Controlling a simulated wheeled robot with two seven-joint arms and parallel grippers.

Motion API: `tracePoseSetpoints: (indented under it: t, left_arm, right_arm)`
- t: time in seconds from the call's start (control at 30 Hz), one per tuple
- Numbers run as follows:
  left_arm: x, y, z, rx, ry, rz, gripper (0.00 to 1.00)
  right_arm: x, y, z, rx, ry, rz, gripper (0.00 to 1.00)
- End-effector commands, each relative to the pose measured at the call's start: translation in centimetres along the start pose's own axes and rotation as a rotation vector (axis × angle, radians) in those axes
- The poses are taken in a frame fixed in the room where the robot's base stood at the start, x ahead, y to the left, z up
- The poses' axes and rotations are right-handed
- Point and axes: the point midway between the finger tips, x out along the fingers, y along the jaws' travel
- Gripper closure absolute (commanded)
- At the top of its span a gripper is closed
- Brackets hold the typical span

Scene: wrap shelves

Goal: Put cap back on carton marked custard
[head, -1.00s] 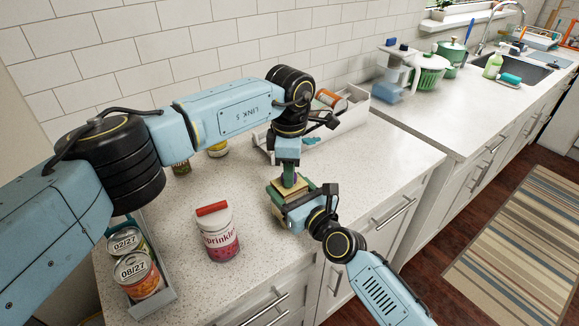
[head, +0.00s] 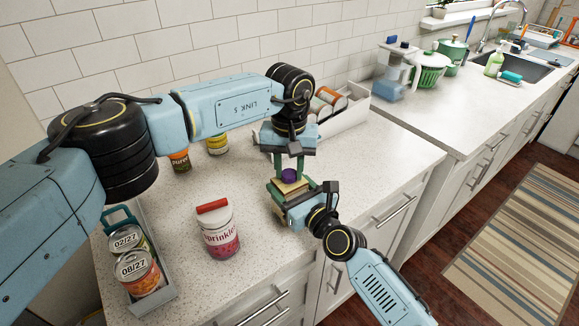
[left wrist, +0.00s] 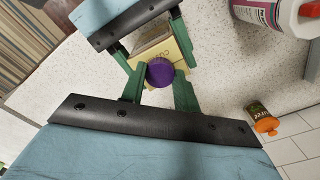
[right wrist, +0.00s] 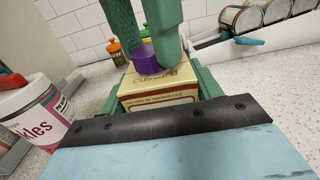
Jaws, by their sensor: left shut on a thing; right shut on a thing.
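The carton marked custard (right wrist: 160,90) is a small cream and brown box; its lettering also shows in the left wrist view (left wrist: 152,52). My right gripper (head: 291,197) is shut around its sides and holds it upright. A purple cap (right wrist: 146,58) is between the green fingers of my left gripper (head: 289,167), which comes down from above and is shut on it. The cap (left wrist: 160,73) is right over the carton's top. I cannot tell whether it is seated on the opening, as the cap and fingers hide that spot.
A sprinkles tub (head: 219,230) with a red handle stands left of the carton. A tray (head: 165,296) of dated cans is at the front left. A puree jar (head: 180,160) and a yellow jar (head: 218,144) stand behind, and a white bin (head: 345,118) at the back right.

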Motion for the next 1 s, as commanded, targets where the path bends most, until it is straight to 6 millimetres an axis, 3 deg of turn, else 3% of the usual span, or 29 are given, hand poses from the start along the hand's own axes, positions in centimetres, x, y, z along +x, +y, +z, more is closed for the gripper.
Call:
tracePoseSetpoints:
  t: [0.23,0.6,0.63,0.77,1.0]
  left_arm:
    - [-0.04,-0.02,-0.01,0.319,0.0,0.0,0.9]
    - [-0.04,-0.04,-0.02,0.368,0.0,0.0,0.9]
    - [-0.04,-0.04,-0.02,0.368,0.0,0.0,0.68]
    - [-0.03,-0.04,-0.02,0.367,0.0,0.0,0.51]
    - [0.0,-0.05,-0.02,0.366,0.0,0.0,0.47]
  right_arm:
    - [-0.02,-0.05,-0.07,-0.001,0.001,-0.001,1.0]
    - [-0.02,-0.06,-0.07,0.0,0.001,-0.001,1.0]
    - [-0.02,-0.06,-0.07,0.0,0.001,-0.001,1.0]
    - [-0.02,-0.06,-0.07,0.0,0.001,-0.001,1.0]
    - [-0.02,-0.05,-0.06,-0.001,0.001,-0.001,1.0]
